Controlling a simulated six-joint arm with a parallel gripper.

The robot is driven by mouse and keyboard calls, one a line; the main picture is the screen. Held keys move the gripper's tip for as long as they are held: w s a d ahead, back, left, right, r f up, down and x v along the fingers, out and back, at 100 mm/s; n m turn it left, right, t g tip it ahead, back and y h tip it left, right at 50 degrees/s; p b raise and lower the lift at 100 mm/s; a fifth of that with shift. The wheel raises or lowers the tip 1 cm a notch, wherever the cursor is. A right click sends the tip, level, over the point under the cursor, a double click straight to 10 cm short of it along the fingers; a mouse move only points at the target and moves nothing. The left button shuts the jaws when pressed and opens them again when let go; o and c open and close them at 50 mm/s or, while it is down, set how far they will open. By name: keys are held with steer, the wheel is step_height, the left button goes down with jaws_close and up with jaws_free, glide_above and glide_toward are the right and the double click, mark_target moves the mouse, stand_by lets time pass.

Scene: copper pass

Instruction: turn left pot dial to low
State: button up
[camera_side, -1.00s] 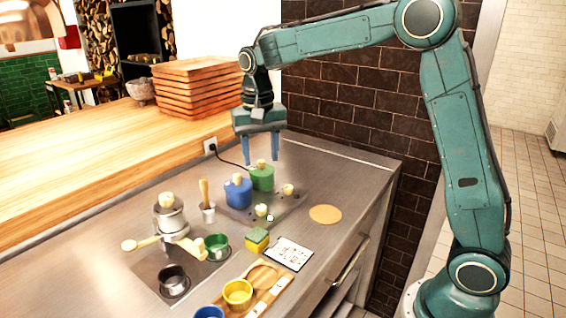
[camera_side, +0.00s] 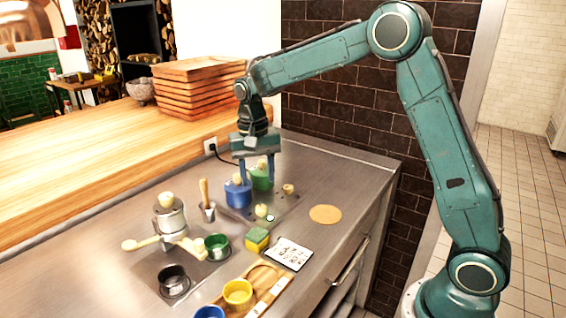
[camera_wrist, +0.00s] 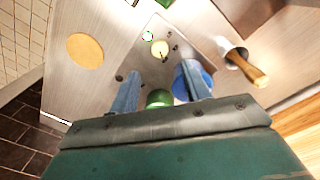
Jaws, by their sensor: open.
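A blue pot (camera_side: 237,193) and a green pot (camera_side: 261,180) with cream lid knobs stand side by side on a grey hot plate (camera_side: 240,216). The blue one is on the left. A cream dial (camera_side: 261,210) sits at the plate's front, and another dial (camera_side: 288,188) is further right. My gripper (camera_side: 257,174) is open and empty, pointing down over the pots. In the wrist view, the green pot (camera_wrist: 159,98) shows between the fingers and the blue pot (camera_wrist: 186,84) is partly behind one finger. One dial (camera_wrist: 160,48) shows beyond the fingertips; the other is not visible there. I cannot read the dial settings.
A steel holder with a wooden-handled tool (camera_side: 208,205) stands left of the blue pot. A moka pot (camera_side: 169,215) is at the left.

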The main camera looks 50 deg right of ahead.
mark_target(261, 207)
step_height(261, 207, down, 9)
steer(key=shift+s+d+f, duration=0.1)
steer(key=shift+s+d, duration=0.05)
stand_by(0.4)
steer(key=c, duration=1)
steer(key=shift+n, duration=0.4)
steer(key=n, duration=1.1)
